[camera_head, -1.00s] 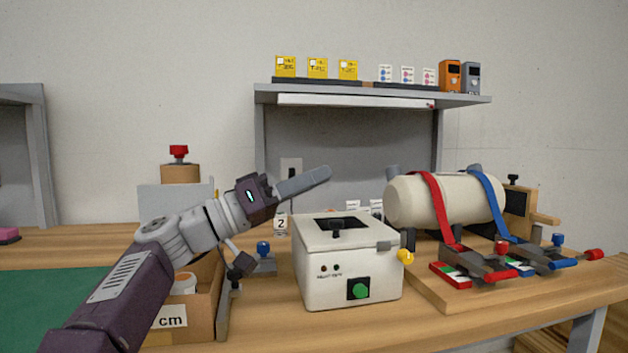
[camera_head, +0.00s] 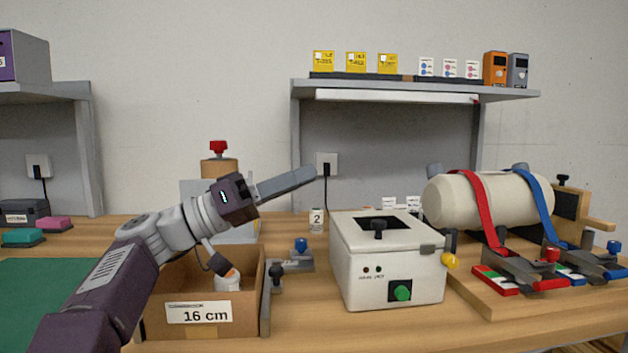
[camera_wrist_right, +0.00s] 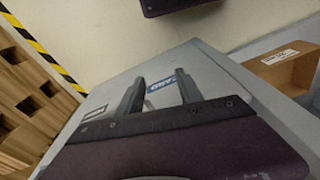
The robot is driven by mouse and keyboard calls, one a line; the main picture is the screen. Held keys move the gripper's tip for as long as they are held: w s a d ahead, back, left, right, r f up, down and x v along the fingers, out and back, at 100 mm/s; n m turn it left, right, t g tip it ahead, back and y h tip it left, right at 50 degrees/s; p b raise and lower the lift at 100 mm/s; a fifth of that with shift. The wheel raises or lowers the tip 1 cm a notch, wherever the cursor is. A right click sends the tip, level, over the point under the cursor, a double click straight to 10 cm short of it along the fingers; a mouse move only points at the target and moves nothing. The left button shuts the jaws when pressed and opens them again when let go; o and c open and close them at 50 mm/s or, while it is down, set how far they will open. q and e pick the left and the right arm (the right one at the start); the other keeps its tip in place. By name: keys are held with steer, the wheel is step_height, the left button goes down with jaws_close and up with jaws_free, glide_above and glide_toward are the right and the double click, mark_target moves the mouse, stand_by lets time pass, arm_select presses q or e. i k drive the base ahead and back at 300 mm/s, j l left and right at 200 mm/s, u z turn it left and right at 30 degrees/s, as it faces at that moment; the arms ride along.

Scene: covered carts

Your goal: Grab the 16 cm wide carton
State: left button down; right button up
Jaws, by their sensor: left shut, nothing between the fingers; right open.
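The brown open carton (camera_head: 245,318) labelled "16 cm" stands on the wooden bench, left of centre in the head view. A white jar with an orange top (camera_head: 228,281) is inside it. My left gripper (camera_head: 306,177) is shut and empty, above and beyond the carton's right side; its arm crosses in front of the carton's left part and hides some of it. My right gripper (camera_wrist_right: 160,90) shows only in the right wrist view, open and empty, in front of a grey surface (camera_wrist_right: 205,65) with a blue label.
A white box with a green button (camera_head: 375,285) stands right of the carton, with a small clamp (camera_head: 290,265) between. A strapped cream tank (camera_head: 515,200) is at the right. The right wrist view shows another brown box (camera_wrist_right: 290,72), a wooden pallet (camera_wrist_right: 30,95) and striped tape (camera_wrist_right: 40,50).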

mark_target(183, 304)
steer(key=k, duration=1)
